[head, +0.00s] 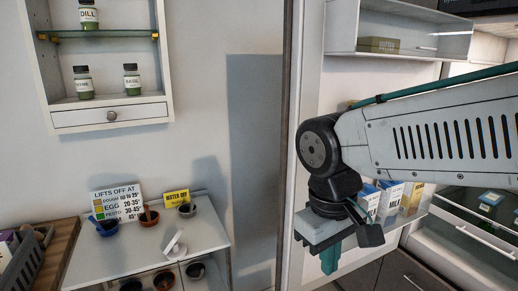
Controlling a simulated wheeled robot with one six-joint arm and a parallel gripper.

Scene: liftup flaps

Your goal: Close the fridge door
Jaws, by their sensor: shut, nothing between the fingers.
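The fridge door appears to be the tall white panel (305,120) with a dark vertical edge, standing open right of the middle. On its inner side are an upper bin (398,30) and a lower shelf with milk and other cartons (388,198), partly hidden behind my arm. My gripper (331,262) points down in front of the panel's lower part, with teal fingertips shut and empty. I cannot tell whether it touches the door.
A white stand (145,250) with small cups and a sign (123,206) is at the lower left. A spice cabinet (112,115) hangs above it. A glass-fronted drawer (475,235) and dark cabinet fronts (410,275) are at the lower right.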

